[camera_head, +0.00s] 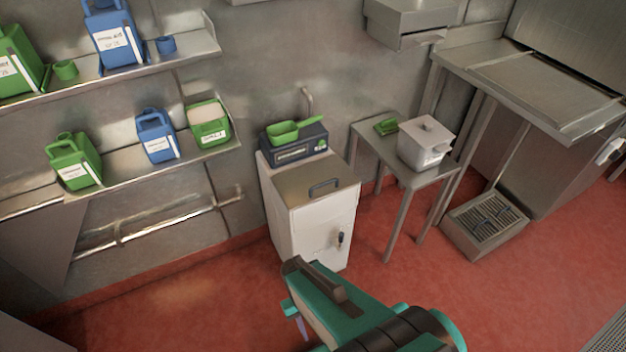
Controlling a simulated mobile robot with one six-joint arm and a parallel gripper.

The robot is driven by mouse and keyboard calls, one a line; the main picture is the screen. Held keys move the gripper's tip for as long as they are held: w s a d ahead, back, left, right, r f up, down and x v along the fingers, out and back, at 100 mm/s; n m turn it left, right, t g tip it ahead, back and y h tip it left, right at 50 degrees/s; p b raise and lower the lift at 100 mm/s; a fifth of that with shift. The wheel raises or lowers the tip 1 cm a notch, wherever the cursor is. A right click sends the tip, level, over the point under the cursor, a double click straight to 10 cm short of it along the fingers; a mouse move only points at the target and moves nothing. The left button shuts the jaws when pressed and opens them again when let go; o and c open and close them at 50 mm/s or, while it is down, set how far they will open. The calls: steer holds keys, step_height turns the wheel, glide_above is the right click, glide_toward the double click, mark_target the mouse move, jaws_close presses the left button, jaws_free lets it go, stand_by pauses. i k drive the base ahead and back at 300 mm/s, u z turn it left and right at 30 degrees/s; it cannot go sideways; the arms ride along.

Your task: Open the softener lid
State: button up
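The softener (325,225) is a white floor-standing cabinet near the middle, against the wall. Its beige-grey lid (293,188) lies flat and closed on top, with a dark handle (324,186) near the right side. A dark control panel (295,152) stands behind the lid, with a green scoop (293,131) on it. My gripper (294,308), at the end of my teal and dark arm, is at the bottom centre, in front of the cabinet in the picture and apart from the lid. Its fingers are mostly hidden by my own arm, so its opening is unclear.
A steel table (388,168) with a white lidded box (425,143) stands to the right. Shelves (215,147) with green and blue jugs are at left. A low grated steel box (485,222) sits at right. The red floor (195,300) is clear at front left.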

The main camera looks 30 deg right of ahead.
mark_target(307, 184)
steer(key=k, duration=0.65)
steer(key=u, duration=0.5)
steer(key=i, duration=1.35)
steer(key=z, duration=0.35)
